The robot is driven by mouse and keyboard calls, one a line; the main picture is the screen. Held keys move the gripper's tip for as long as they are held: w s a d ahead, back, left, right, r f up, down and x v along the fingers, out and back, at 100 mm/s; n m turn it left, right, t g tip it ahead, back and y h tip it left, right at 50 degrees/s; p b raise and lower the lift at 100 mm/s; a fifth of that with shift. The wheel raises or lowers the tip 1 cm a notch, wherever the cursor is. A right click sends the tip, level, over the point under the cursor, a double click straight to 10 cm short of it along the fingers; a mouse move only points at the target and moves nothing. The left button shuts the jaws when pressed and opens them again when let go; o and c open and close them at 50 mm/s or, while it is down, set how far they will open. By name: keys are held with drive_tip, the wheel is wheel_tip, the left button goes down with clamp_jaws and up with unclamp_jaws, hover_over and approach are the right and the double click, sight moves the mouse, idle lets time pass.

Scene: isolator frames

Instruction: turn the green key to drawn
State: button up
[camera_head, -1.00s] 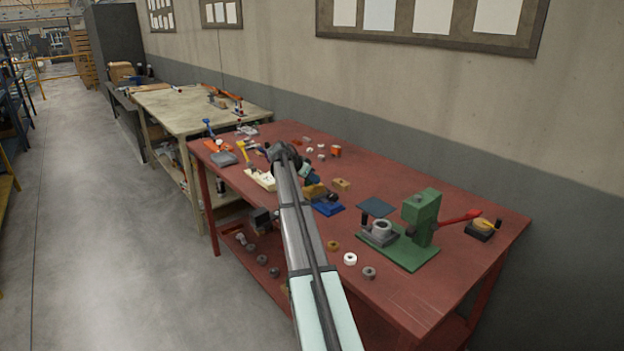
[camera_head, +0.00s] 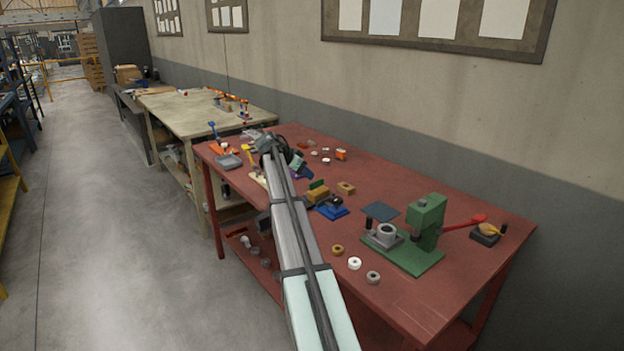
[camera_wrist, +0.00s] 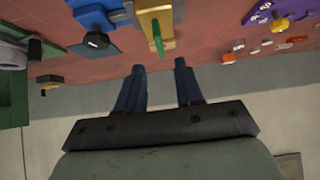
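The green key (camera_wrist: 157,38) stands out from a brass-yellow block (camera_wrist: 152,14) in the wrist view, pointing toward the gap between my fingertips. In the head view the green key (camera_head: 317,184) shows at the top of the yellow block (camera_head: 318,195) on the red bench. My gripper (camera_wrist: 159,68) is open, with two blue fingers apart and nothing between them. The key's end is just beyond the fingertips in the picture, not between them. In the head view my gripper (camera_head: 297,166) is to the upper left of the block, partly hidden by my arm.
A blue-based device (camera_head: 332,210) stands close beside the block. A purple plate with a yellow knob (camera_wrist: 281,24) lies right in the wrist view. A tan block (camera_head: 346,187) and a green press (camera_head: 427,225) stand to the right on the red bench (camera_head: 400,296).

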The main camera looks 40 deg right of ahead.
drive_tip(key=shift+v, duration=2.75)
drive_tip(key=shift+w, duration=0.1)
